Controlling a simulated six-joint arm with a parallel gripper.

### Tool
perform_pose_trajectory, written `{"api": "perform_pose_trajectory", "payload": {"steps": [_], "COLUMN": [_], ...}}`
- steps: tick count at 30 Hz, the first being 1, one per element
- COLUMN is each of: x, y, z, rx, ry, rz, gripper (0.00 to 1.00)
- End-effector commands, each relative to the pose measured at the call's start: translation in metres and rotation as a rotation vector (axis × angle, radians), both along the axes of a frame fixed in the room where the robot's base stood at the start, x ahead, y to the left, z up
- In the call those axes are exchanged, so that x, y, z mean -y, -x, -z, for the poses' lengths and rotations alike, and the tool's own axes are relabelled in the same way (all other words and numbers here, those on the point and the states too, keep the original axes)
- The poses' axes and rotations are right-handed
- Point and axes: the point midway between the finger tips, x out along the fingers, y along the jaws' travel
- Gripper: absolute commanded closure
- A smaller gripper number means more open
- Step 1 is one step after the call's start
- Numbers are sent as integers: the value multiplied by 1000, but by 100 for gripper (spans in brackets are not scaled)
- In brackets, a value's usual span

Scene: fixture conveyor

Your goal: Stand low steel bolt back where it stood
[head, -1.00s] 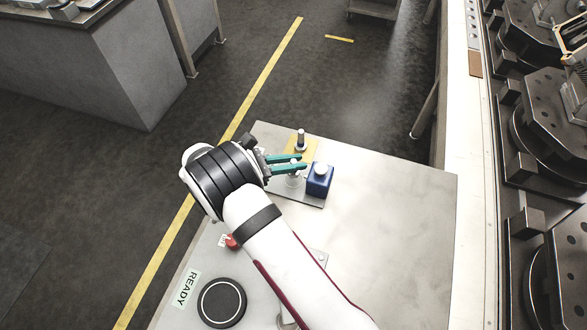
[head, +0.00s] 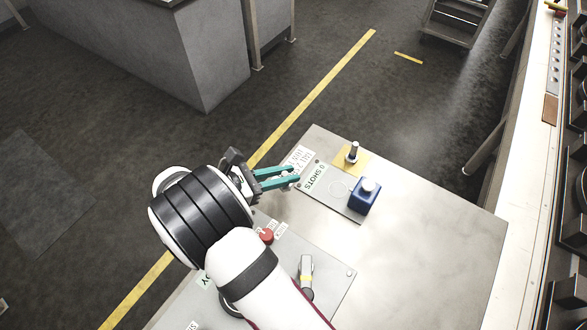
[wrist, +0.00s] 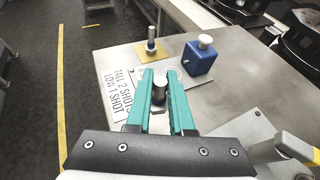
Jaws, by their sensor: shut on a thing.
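My gripper (head: 278,178) is shut on a low steel bolt, whose grey top (wrist: 159,90) shows upright between the teal fingers in the wrist view. The fingers hide much of the bolt. In the head view, the gripper is just left of a grey plate (head: 352,208) marked SHOTS, with a pale ring outline on its bare middle. A second, taller-looking steel bolt (head: 353,152) with a dark collar stands on a yellow pad (head: 340,165) at the plate's far end; it also shows in the wrist view (wrist: 151,42).
A blue block (head: 364,197) with a pale round top stands at the plate's right edge. A label (wrist: 118,95) reads TALL 2 SHOTS, LOW 1 SHOT. A red button (head: 266,236) and a grey lever (head: 306,272) are nearer me. The table's right side is clear.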

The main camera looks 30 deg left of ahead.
Motion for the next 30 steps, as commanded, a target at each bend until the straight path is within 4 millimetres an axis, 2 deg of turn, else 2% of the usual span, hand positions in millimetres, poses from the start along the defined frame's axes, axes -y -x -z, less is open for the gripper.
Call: {"api": "perform_pose_trajectory", "payload": {"steps": [5, 12, 16, 21, 30], "x": [0, 0, 0, 0, 0], "y": [0, 0, 0, -1, 0], "z": [11, 47, 60, 68, 68], "rx": [-1, -1, -1, 0, 0], "ry": [2, 2, 2, 0, 0], "rz": [0, 1, 1, 1, 1], "gripper": [100, 100, 100, 100, 100]}}
